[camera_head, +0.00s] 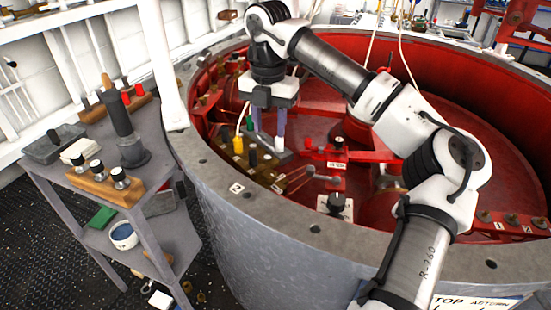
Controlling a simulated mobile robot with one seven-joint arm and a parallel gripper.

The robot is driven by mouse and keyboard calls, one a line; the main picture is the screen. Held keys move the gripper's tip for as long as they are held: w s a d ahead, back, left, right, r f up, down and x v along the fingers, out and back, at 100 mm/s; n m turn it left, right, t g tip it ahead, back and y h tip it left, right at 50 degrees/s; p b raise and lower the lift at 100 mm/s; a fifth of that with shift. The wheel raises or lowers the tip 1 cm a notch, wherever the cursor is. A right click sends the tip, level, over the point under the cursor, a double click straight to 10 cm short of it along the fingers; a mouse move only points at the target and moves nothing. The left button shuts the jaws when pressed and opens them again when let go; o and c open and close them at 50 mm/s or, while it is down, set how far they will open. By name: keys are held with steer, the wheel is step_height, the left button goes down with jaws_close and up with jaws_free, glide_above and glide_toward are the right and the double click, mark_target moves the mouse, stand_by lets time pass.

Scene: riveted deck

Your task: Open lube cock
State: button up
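My gripper (268,132) points down inside the grey-rimmed red tub (215,172), near its left wall. Its two fingers are apart, with a gap between them, and nothing shows held. Below and around the fingertips stands a row of small upright handles: a green one (249,123), a yellow one (238,146), a black one (253,158) and a white one (279,145). The white one is close under the right finger; I cannot tell whether they touch. No readable label shows which fitting is the lube cock.
A grey shelf stand (150,192) with tools and a wooden block of knobs (104,182) stands left of the tub. Red brackets with a white label (337,165) and a black knob (337,201) lie right of my gripper. My arm crosses over the tub's right side.

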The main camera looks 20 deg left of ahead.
mark_target(270, 173)
step_height(270, 173, down, 14)
steer(key=shift+s+r+p, duration=0.1)
steer(key=shift+r+p, duration=0.05)
steer(key=shift+p, duration=0.4)
steer(key=shift+c, duration=0.2)
steer(key=c, duration=0.6)
steer(key=shift+c, duration=0.2)
